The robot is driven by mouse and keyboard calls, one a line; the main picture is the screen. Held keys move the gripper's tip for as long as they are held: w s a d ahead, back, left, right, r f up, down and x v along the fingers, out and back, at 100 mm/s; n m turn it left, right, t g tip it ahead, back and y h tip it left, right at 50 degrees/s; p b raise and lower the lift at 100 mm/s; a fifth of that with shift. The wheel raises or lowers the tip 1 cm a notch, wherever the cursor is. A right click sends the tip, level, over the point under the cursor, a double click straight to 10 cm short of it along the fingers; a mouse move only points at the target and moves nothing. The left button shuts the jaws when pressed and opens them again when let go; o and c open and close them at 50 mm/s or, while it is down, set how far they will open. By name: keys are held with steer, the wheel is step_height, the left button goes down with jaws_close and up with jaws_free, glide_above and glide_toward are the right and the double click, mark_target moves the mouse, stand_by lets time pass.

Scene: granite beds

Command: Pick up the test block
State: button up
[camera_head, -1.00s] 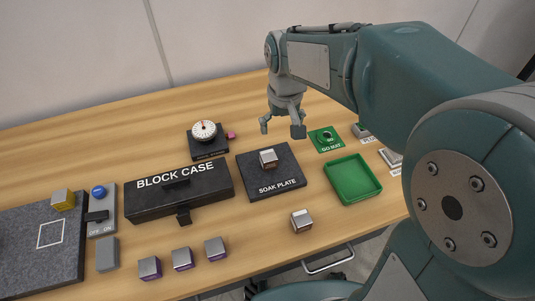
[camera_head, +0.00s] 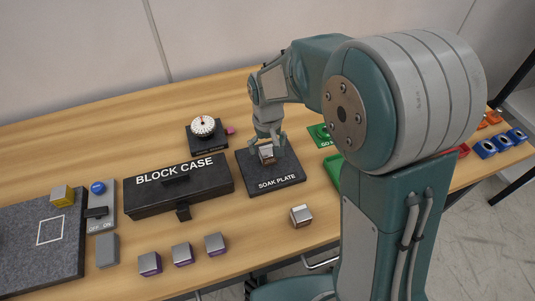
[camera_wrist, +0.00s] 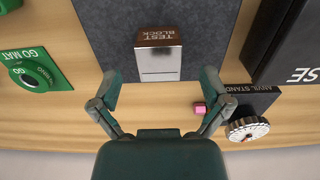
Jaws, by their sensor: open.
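The test block (camera_wrist: 158,62) is a small cube with a brown labelled face and a shiny metal face. It sits on the dark soak plate (camera_wrist: 108,22) in the wrist view. In the head view the test block (camera_head: 267,156) is on the soak plate (camera_head: 290,175), partly hidden by my fingers. My gripper (camera_head: 268,142) is just above it with fingers spread. In the wrist view my gripper (camera_wrist: 158,90) is open, its fingertips to either side of and just short of the block, with nothing between them.
The black block case (camera_head: 215,192) stands left of the soak plate. The dial gauge on its anvil stand (camera_head: 203,130) is behind. Another metal block (camera_head: 301,216) lies in front. A green GO mat (camera_wrist: 35,70) and a pink piece (camera_wrist: 200,108) flank the gripper.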

step_height(320, 180, down, 2)
steer(key=shift+f, duration=0.2)
jaws_close()
steer(key=shift+r, duration=0.1)
